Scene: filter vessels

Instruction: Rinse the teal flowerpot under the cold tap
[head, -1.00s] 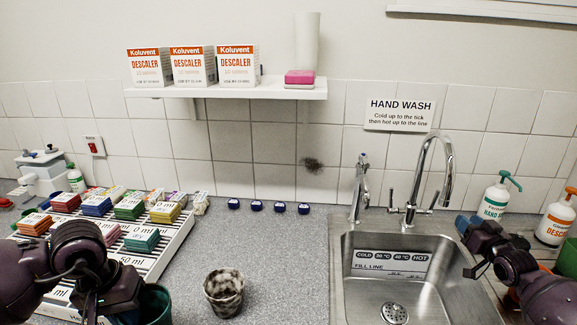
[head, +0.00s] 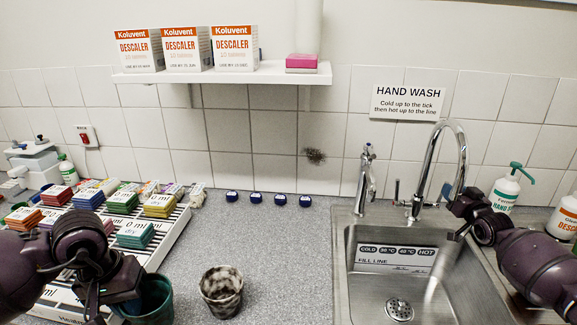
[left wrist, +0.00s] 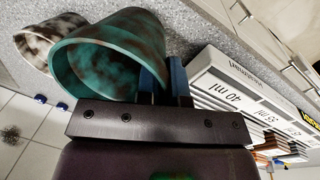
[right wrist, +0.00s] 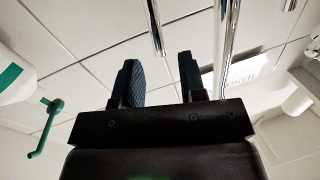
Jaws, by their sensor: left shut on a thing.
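The teal flowerpot (head: 152,303), smeared with brown dirt, is at the lower left of the head view. It also shows in the left wrist view (left wrist: 105,55). My right gripper (head: 455,215) is beside the gooseneck tap. In the right wrist view its fingers (right wrist: 160,68) are apart, with chrome pipes beyond them; I see nothing held.
A brown-stained pale pot (head: 221,290) stands on the counter between the teal pot and the sink. A rack of coloured packs (head: 150,255) is at left. Blue caps (head: 255,198) line the back. A soap bottle (head: 503,190) stands behind my right arm.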

